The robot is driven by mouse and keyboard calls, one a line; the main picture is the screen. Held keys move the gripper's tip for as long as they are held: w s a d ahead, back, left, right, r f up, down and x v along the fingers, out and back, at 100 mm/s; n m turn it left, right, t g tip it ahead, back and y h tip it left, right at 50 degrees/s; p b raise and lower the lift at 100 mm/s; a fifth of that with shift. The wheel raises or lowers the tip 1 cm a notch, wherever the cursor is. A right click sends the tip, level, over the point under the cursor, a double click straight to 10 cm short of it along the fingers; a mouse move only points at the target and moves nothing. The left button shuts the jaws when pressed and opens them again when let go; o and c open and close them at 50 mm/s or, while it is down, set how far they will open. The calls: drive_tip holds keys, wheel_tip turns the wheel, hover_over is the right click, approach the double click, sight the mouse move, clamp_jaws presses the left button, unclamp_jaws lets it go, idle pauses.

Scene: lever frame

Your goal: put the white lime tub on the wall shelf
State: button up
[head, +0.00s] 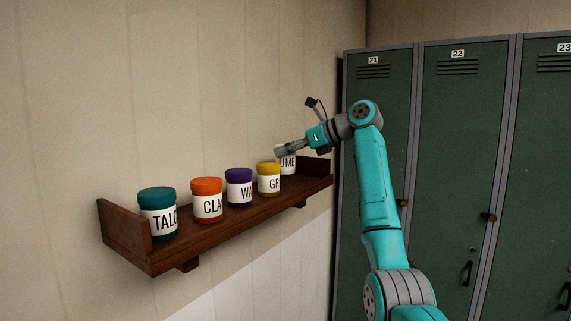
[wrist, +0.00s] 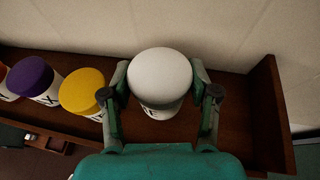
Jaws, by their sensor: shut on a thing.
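The white lime tub (head: 288,163) is at the right end of the wall shelf (head: 240,212), beside the yellow-lidded tub. It also shows in the wrist view (wrist: 160,75), with its round white lid between the two fingers. My gripper (head: 283,151) is shut on the tub, with a finger on either side in the wrist view (wrist: 162,92). The tub looks upright and at or very near the shelf board. Whether its base touches the board is hidden.
A teal-lidded tub (head: 157,213), an orange-lidded tub (head: 207,201), a purple-lidded tub (head: 239,188) and a yellow-lidded tub (head: 268,179) stand along the shelf to the left. The shelf's right end board (wrist: 272,110) leaves some bare shelf beside my gripper. Green lockers (head: 465,150) stand at the right.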

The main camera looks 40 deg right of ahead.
sight(295, 158)
drive_tip(key=shift+f, duration=1.7)
drive_tip(key=shift+f, duration=0.1)
drive_tip(key=o, duration=1.4)
drive_tip(key=shift+c, duration=0.2)
drive_tip(key=v, duration=1.2)
